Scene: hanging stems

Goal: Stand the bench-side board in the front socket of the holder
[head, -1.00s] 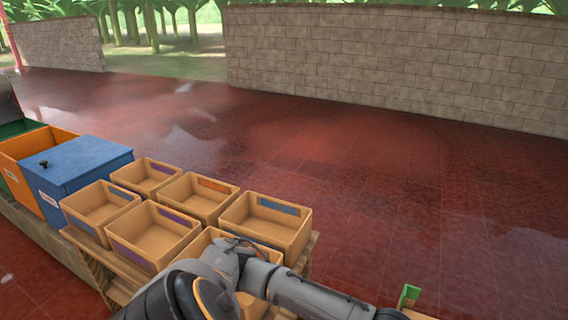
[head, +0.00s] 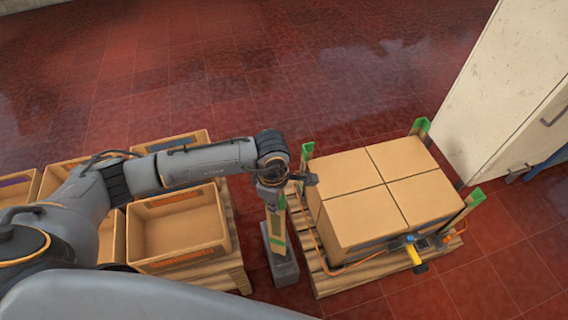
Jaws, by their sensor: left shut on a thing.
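My left gripper (head: 276,182) points down and is shut on a narrow wooden board (head: 279,241) with green on it. The board hangs roughly upright below the fingers. Its lower end overlaps a grey block (head: 284,270), which looks like the holder, on the floor between two pallets. I cannot tell whether the board is in a socket or only in front of or above the block. The gripper hides the board's upper end. My right gripper is not in view.
Right of the gripper, a pallet (head: 335,285) carries several cardboard boxes (head: 385,190), with green-tipped corner posts (head: 421,127) and a yellow-handled tool (head: 413,252) on a strap. Open bins (head: 180,228) stand left. A white cabinet (head: 510,90) stands right. The red floor behind is clear.

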